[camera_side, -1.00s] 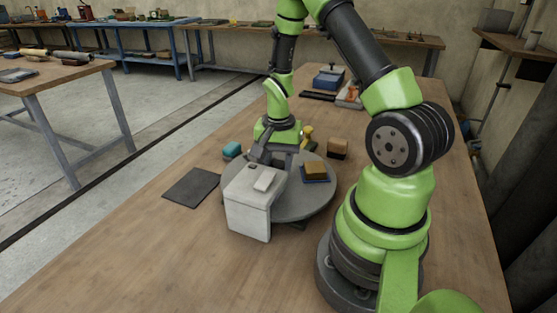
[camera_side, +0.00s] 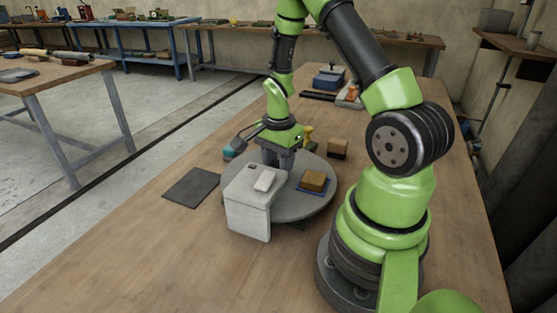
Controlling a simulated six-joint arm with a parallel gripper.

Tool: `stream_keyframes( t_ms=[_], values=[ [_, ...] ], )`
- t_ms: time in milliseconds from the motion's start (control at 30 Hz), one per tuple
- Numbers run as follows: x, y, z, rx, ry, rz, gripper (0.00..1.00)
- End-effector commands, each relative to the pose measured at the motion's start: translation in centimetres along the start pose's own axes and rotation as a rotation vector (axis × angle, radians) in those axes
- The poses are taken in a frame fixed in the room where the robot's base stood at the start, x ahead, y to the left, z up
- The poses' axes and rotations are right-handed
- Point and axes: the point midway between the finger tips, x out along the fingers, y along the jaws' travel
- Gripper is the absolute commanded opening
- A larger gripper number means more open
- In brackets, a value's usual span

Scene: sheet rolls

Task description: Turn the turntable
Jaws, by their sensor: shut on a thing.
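The turntable (camera_side: 290,212) is a round grey disc on the wooden bench. A white box-like piece (camera_side: 249,213) with a small pale block on top stands at its front left. A tan block (camera_side: 314,179) sits on a blue pad at its right side. My gripper (camera_side: 277,160) points down at the far part of the disc, behind the white piece. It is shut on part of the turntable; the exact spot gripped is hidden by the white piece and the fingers.
A dark flat mat (camera_side: 199,187) lies left of the turntable. The bench front left is clear. My arm's base stands at the right.

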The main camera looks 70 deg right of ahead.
Motion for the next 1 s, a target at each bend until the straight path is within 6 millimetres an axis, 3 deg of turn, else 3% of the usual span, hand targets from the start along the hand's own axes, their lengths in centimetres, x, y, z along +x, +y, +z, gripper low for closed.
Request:
stream_keyframes(
  t_ms=[1000],
  values=[
    [-0.09, -0.02, -0.08, 0.511, 0.000, -0.002, 0.00]
  ],
)
